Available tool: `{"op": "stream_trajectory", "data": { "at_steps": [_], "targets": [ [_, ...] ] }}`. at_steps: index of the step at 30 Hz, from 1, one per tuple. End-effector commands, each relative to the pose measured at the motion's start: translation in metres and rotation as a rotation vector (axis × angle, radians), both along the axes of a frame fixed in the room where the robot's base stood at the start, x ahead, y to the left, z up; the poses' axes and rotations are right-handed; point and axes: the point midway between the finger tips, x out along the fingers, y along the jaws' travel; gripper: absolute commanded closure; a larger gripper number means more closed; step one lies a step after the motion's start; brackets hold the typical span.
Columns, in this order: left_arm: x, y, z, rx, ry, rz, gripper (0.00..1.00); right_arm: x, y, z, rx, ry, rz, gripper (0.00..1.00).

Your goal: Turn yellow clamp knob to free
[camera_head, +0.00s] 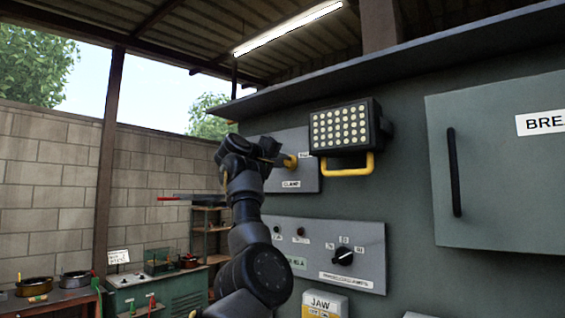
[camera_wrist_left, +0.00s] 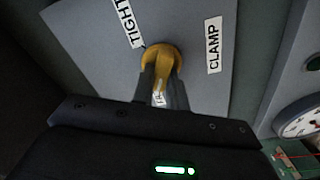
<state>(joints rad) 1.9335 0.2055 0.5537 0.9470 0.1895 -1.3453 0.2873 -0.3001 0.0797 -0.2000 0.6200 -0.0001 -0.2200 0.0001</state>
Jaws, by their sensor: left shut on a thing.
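The yellow clamp knob (camera_head: 290,161) is on a grey plate marked CLAMP (camera_head: 309,180), high on the dark green machine panel. In the left wrist view the knob (camera_wrist_left: 161,58) shows between labels reading TIGHT (camera_wrist_left: 127,22) and CLAMP (camera_wrist_left: 213,45). Another label (camera_wrist_left: 159,98) is partly hidden between the fingers. My left gripper (camera_head: 275,158) reaches the knob from the left. In the wrist view its fingers (camera_wrist_left: 163,84) are shut on the knob's yellow grip. My right gripper is not in view.
A lamp (camera_head: 345,127) with a yellow handle juts out right of the plate. Below is a control plate (camera_head: 330,262) with a black selector (camera_head: 344,257). A breaker door (camera_head: 500,165) with a black handle is at right. Benches (camera_head: 160,285) stand at lower left.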

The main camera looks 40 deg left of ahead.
Motion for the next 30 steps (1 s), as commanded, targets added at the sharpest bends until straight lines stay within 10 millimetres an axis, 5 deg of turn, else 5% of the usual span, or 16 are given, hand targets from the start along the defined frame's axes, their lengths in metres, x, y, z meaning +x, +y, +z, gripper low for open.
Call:
{"op": "stream_trajectory", "data": {
  "at_steps": [10,11,16,25,30],
  "targets": [
    [0.001,0.000,-0.001,-0.006,0.002,-0.001,1.00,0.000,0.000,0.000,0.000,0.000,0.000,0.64],
    [0.001,0.000,-0.001,-0.006,0.002,-0.001,0.84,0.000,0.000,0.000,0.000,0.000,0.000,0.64],
    [0.000,0.000,-0.001,-0.005,0.001,0.000,0.64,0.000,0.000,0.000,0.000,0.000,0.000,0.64],
    [-0.002,0.001,-0.001,-0.004,-0.001,0.001,0.64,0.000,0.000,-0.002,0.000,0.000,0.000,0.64],
    [-0.023,0.001,-0.005,-0.004,-0.003,0.003,0.64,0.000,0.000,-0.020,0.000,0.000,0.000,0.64]
  ]
}}
